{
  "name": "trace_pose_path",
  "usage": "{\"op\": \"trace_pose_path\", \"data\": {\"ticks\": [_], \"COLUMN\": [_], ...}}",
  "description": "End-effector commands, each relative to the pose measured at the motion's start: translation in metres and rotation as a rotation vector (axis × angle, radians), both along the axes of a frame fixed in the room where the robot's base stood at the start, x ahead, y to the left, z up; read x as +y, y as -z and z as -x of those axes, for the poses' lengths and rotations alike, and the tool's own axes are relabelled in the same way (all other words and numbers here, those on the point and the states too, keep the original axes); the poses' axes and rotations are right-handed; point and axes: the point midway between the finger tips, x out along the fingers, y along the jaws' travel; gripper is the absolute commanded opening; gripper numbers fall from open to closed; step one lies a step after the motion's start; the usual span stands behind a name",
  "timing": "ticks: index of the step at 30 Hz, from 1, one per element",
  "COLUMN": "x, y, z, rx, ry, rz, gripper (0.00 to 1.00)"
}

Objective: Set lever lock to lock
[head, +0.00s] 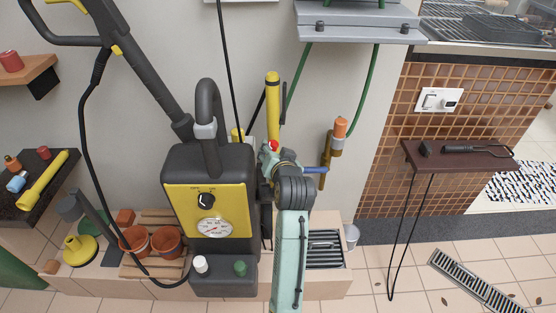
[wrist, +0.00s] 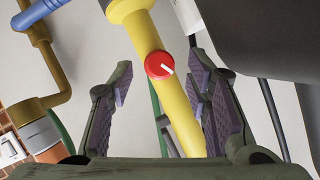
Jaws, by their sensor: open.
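A round red knob (wrist: 160,65) with a white pointer mark sits on a yellow pole (wrist: 178,110) in the wrist view. The pointer slants down to the right. In the head view the red knob (head: 273,146) shows in front of the yellow pole (head: 272,105). My gripper (wrist: 160,72) is open, its fingers on either side of the knob and pole in the picture. I see no clear contact. In the head view my gripper (head: 268,152) is small and partly hidden by my arm. No lock label is readable.
A black and yellow pressure washer (head: 208,190) stands close on the left. A blue handle (head: 315,170) on a brass pipe (head: 324,176) is at the right. A grey shelf (head: 358,25) hangs above, with green hoses (head: 365,95) below.

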Motion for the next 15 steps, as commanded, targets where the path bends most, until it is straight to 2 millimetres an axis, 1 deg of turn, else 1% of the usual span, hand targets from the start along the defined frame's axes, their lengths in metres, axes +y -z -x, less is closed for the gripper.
{"op": "trace_pose_path", "data": {"ticks": [1, 3, 9, 12, 15], "x": [-0.003, -0.005, -0.011, -0.014, -0.015], "y": [-0.004, -0.010, -0.026, -0.032, -0.036], "z": [0.010, 0.024, 0.062, 0.076, 0.085], "rx": [-0.001, -0.002, -0.001, -0.001, -0.001], "ry": [0.002, 0.002, 0.001, 0.001, 0.000], "rz": [0.000, 0.000, 0.000, 0.000, 0.000], "gripper": [0.44, 0.44, 0.44, 0.44, 0.44]}}
